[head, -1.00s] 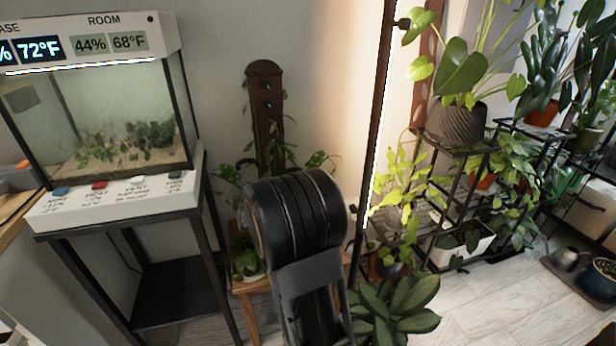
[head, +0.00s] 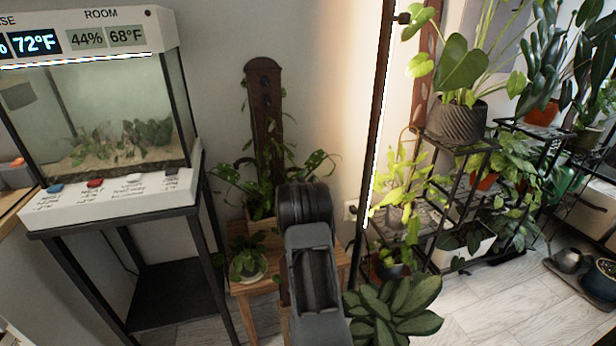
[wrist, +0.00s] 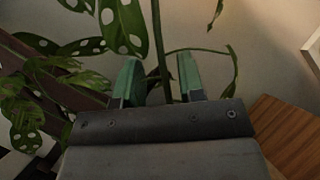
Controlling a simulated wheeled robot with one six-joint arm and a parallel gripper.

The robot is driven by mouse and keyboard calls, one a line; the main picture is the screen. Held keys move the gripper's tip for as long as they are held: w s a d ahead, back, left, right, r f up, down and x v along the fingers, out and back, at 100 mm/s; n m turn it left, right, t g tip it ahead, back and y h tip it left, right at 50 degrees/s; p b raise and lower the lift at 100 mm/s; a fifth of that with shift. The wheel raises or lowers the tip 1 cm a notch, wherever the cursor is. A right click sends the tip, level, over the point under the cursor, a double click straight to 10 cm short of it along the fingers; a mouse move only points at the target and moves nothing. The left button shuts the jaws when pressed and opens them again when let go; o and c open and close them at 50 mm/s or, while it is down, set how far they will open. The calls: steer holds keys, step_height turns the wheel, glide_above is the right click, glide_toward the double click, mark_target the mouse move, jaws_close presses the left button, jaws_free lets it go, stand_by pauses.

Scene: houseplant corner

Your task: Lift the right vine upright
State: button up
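The right vine (head: 313,168) hangs off to the right of the wooden post (head: 265,120), its holed leaves drooping at the tip. In the wrist view a green vine stem (wrist: 161,50) runs down between the two green fingers of my gripper (wrist: 159,80). The fingers stand apart with a gap on both sides of the stem, and a holed leaf (wrist: 124,25) hangs just above the left finger. In the head view my arm hides the gripper. The left vine (head: 228,182) droops to the left of the post.
The plant stands on a wooden stool (head: 243,288) beside a small potted plant (head: 247,262). A terrarium (head: 105,110) on a black stand is at the left. A lit lamp pole (head: 376,120) and a crowded plant shelf (head: 455,146) are close on the right.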

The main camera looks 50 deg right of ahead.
steer(key=shift+x, duration=1.1)
steer(key=shift+c, duration=0.2)
jaws_close()
